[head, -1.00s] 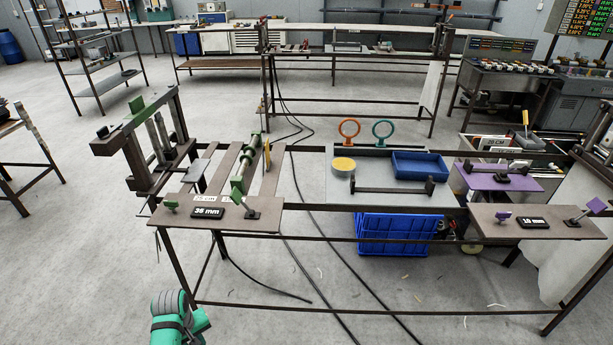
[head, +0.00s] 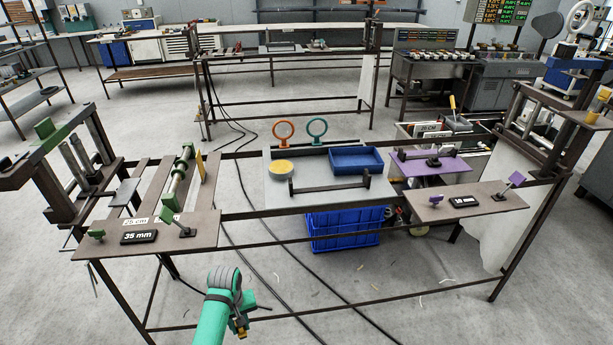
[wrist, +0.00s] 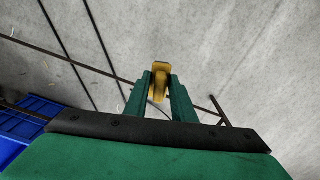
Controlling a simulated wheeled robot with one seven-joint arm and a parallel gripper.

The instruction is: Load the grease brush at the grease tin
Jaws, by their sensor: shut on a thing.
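The grease tin (head: 281,168) is a round tin with a yellow top. It stands at the back left of the grey plate in the middle of the bench. My gripper (head: 241,324) is low in front of the bench, well short of the tin. In the wrist view, its green fingers (wrist: 159,84) are shut on a yellow-brown piece, which looks like the grease brush (wrist: 160,69). The rest of the brush, including any bristles, is hidden or too small to make out.
A blue tray (head: 357,160) is right of the tin, and a dark bar on supports (head: 328,186) lies in front of it. Orange (head: 284,131) and teal (head: 317,128) rings stand behind. A blue crate (head: 345,230) is under the bench. Cables lie on the floor.

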